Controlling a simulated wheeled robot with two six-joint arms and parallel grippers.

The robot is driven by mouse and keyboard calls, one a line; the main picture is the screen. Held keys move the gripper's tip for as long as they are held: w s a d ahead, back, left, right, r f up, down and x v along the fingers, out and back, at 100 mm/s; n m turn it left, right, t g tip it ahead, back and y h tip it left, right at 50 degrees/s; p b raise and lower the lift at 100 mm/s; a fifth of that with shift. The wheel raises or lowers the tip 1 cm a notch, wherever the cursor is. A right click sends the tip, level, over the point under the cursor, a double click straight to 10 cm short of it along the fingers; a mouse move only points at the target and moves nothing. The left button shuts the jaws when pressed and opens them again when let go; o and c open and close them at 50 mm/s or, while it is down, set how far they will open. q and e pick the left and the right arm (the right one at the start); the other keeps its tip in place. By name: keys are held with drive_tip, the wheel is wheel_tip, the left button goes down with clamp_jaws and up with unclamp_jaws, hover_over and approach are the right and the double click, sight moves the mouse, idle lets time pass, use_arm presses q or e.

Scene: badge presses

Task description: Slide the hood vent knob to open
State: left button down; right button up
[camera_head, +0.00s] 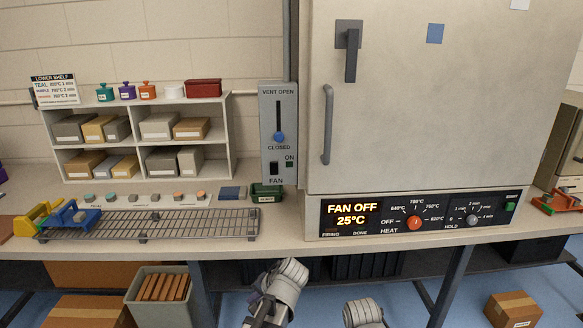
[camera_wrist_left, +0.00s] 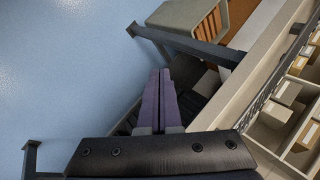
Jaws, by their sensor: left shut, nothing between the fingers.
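The vent panel (camera_head: 265,120) is a grey upright plate left of the kiln, with a vertical dark slot marked VENT OPEN above and CLOSED below. Its blue knob (camera_head: 279,137) sits at the slot's lower end, by CLOSED. My left gripper (camera_wrist_left: 160,75) shows in the left wrist view with its purple fingers together and nothing between them. In the head view my left arm is at the bottom centre, low in front of the bench and well below the knob, touching nothing there. My right gripper's fingers are not visible.
The kiln (camera_head: 430,100) stands right of the panel, with a grey door handle (camera_head: 327,125) close by. Below the knob are a fan switch (camera_head: 274,168) and a green tray (camera_head: 266,192). A wire rack (camera_head: 150,225) lies on the bench (camera_head: 285,225). The space before the panel looks clear.

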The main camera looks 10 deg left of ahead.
sight(279, 136)
use_arm(q)
drive_tip(key=w+r+m+t+y, duration=0.5)
drive_tip(key=w+r+y, duration=0.2)
drive_tip(key=w+r, duration=0.55)
drive_tip(key=w+d+r+m+t+y, duration=0.1)
drive_tip(key=w+d+r+m+t, duration=0.1)
drive_tip(key=d+r+m+t, duration=0.2)
drive_tip(key=w+d+r+m+t+y, duration=0.1)
drive_tip(key=d+r+m+t, duration=0.3)
drive_tip(key=d+r, duration=0.5)
wheel_tip(279, 136, up, 3)
drive_tip(key=shift+w+d+m+t, duration=0.3)
drive_tip(key=shift+w+d+t, duration=0.1)
drive_tip(key=shift+w+t, duration=0.55)
drive_tip(key=shift+s, duration=0.1)
drive_tip(key=w+a+r+p, duration=0.6)
drive_tip(key=a+r+p, duration=0.1)
drive_tip(key=a, duration=0.1)
drive_tip(key=shift+a+r+p, duration=0.4)
